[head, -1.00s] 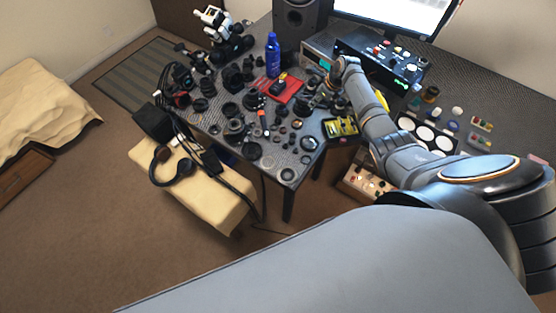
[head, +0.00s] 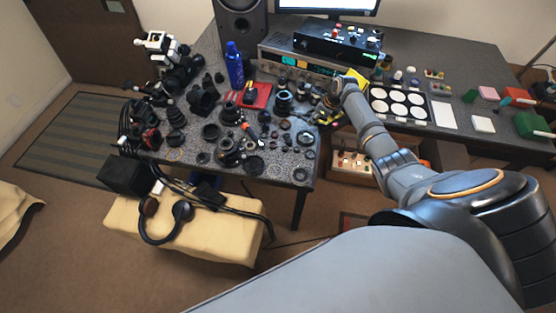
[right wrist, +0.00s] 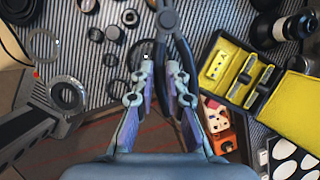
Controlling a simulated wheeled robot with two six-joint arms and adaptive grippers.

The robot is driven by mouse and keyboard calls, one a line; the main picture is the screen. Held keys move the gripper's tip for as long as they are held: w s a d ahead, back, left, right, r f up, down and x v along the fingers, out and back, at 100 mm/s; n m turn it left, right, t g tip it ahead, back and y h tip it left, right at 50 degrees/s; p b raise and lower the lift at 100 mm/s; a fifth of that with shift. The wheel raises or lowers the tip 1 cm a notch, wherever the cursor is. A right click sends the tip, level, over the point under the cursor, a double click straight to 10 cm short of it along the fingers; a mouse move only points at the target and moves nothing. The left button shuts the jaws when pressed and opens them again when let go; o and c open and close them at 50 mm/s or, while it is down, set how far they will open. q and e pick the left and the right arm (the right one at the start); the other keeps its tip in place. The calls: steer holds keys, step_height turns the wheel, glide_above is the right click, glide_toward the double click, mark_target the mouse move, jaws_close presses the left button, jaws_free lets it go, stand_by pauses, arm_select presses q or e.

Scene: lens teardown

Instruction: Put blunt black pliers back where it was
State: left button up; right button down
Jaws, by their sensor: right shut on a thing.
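The black pliers (right wrist: 167,20) show in the right wrist view, with their head pointing up the picture and their handles running down between and beside my fingers. My right gripper (right wrist: 158,72) is shut on them, above the edge of the patterned table. In the head view my right gripper (head: 331,101) is small beside the crowded table's right part, and the pliers cannot be made out there. My left gripper is not in view.
A yellow-lined open case (right wrist: 213,68) lies right of my gripper. Lens rings (right wrist: 66,94) and small parts lie left. The table (head: 285,172) is crowded with lens parts; a blue bottle (head: 235,65) and a red mat (head: 262,101) stand out. An orange-red box (right wrist: 219,128) is below.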

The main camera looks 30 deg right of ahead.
steer(key=s+d+r, duration=0.2)
steer(key=s+d, duration=0.1)
steer(key=s, duration=0.2)
steer(key=s+a+r+n, duration=0.2)
steer(key=s+a+r, duration=0.1)
steer(key=s+a, duration=0.95)
steer(key=shift+y, duration=0.3)
steer(key=w+a+f+b, duration=0.1)
steer(key=w+f, duration=0.2)
steer(key=w+a+f+b, duration=0.1)
steer(key=w+a+f, duration=0.1)
steer(key=w+f, duration=0.1)
steer(key=w+a+f+b, duration=0.1)
steer(key=w+a+f, duration=0.1)
steer(key=w+f, duration=0.1)
steer(key=shift+w+a, duration=0.2)
steer(key=shift+w, duration=0.7)
steer(key=shift+w+a+f, duration=0.15)
steer(key=shift+w+f, duration=0.2)
steer(key=shift+f, duration=0.1)
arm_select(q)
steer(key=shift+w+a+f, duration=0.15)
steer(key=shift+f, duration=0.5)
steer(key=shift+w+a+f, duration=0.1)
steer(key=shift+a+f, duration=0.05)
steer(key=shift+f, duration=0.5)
arm_select(e)
steer(key=shift+w+f, duration=0.1)
steer(key=shift+f, duration=1.6)
steer(key=shift+f, duration=0.1)
